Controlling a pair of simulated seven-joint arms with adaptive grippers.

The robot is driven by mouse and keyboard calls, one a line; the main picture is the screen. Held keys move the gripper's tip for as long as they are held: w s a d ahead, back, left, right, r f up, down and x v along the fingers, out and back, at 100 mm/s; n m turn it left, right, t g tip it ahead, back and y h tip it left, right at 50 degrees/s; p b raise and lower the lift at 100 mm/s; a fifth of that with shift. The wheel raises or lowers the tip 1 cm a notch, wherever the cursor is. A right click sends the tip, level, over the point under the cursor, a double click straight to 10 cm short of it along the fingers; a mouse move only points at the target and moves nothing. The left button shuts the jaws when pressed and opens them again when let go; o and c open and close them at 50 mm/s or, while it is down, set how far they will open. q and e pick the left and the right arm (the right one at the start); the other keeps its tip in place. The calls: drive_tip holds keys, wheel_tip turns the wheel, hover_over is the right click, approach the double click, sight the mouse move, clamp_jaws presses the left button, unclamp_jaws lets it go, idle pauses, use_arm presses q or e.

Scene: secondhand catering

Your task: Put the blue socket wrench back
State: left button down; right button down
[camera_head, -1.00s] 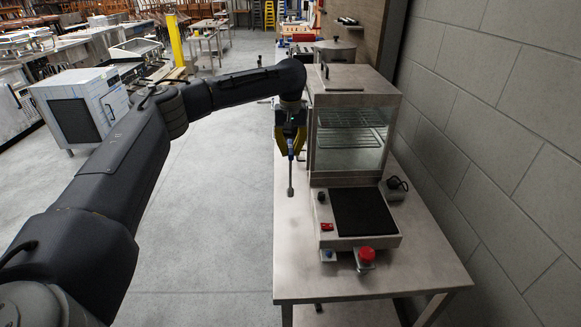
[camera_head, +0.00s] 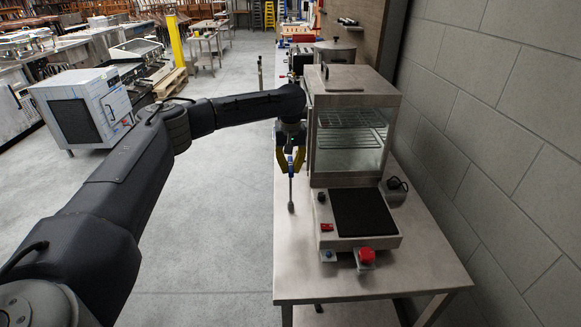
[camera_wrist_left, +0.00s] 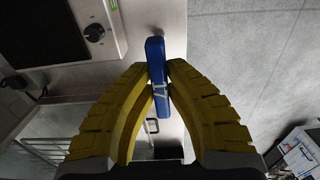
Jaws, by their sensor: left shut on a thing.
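The blue socket wrench (camera_head: 291,184) hangs upright from my left gripper (camera_head: 290,162) in the head view, over the left edge of the metal table (camera_head: 310,275). Its blue handle is between the yellow fingers and its grey shaft points down. In the left wrist view the blue handle of the wrench (camera_wrist_left: 157,75) is pinched between the two yellow fingertips of the left gripper (camera_wrist_left: 158,84). I cannot tell whether the lower end of the wrench touches the tabletop. My right gripper is in no view.
A glass-fronted metal cabinet (camera_head: 350,140) stands close to the right of the gripper. A grey block wall (camera_head: 480,130) bounds the right. The table's front left is clear.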

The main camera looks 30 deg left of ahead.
use_arm(q)
drive_tip(key=shift+f, duration=0.1)
drive_tip(key=c, duration=1.5)
unclamp_jaws()
wheel_tip(320, 180, up, 12)
